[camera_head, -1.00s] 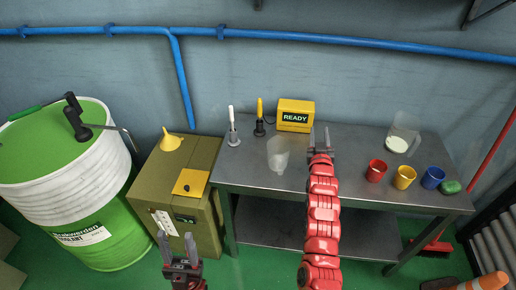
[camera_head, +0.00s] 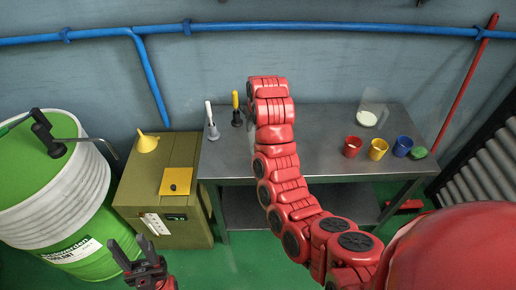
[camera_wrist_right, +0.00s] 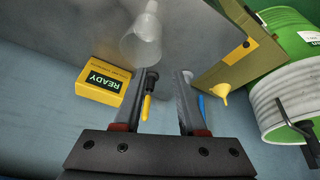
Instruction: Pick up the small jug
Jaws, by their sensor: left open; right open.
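A clear jug (camera_wrist_right: 142,40) stands on the metal bench, seen in the right wrist view near the top. In the head view my right arm hides it. Another clear jug (camera_head: 371,110) with white contents stands at the back right of the bench. I cannot tell from size which is the small one. My left gripper (camera_head: 130,243) is open and empty, low in front of the olive cabinet.
On the metal bench (camera_head: 328,128) are red (camera_head: 352,146), yellow (camera_head: 378,148) and blue (camera_head: 402,146) cups, a green item (camera_head: 418,153), two upright handled tools (camera_head: 211,120), and a yellow READY box (camera_wrist_right: 103,80). A funnel (camera_head: 147,143) sits on the cabinet (camera_head: 150,190).

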